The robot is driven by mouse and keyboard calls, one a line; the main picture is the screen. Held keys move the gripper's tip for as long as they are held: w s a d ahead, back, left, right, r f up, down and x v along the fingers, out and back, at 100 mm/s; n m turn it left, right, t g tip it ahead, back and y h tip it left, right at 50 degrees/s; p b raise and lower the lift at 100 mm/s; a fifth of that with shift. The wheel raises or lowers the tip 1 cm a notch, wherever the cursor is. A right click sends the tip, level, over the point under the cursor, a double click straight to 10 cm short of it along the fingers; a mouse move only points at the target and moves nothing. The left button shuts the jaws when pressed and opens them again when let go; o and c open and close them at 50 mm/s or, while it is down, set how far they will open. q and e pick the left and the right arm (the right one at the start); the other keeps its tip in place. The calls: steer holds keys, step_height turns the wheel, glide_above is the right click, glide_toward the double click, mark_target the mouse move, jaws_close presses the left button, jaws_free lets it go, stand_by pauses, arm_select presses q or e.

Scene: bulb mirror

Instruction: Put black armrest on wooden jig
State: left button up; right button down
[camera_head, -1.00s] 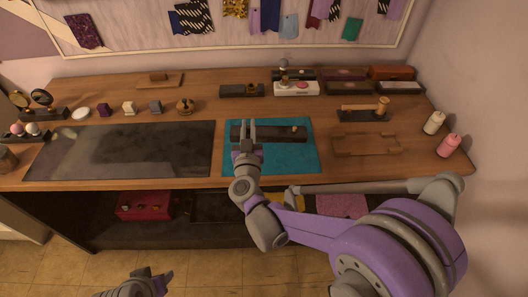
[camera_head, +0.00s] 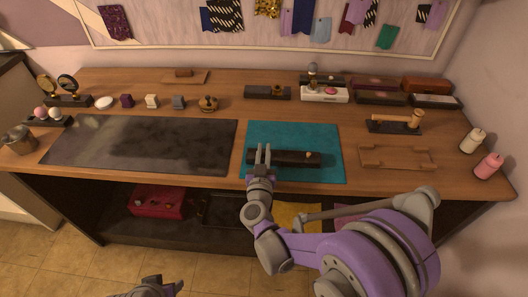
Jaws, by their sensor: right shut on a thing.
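The black armrest (camera_head: 292,159), a long dark bar with a small light spot near its right end, shows over the front half of the teal mat (camera_head: 323,133). My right gripper (camera_head: 263,152) is shut on the armrest near its left end. I cannot tell whether the armrest touches the mat or is slightly above it. The wooden jig (camera_head: 396,157), a flat brown frame with raised edges, lies empty to the right of the mat. My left gripper (camera_head: 160,287) is low at the bottom edge, away from the table and partly cut off; its jaws are unclear.
A dark grey mat (camera_head: 140,146) lies bare to the left. A wooden hammer on a black stand (camera_head: 395,122) is behind the jig. White (camera_head: 473,141) and pink (camera_head: 488,166) candles stand at the right edge. Boxes and small items line the back.

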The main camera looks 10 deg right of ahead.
steer(key=c, duration=0.9)
jaws_free()
steer(key=shift+o, duration=0.2)
steer(key=v, duration=1.2)
steer(key=shift+r, duration=0.15)
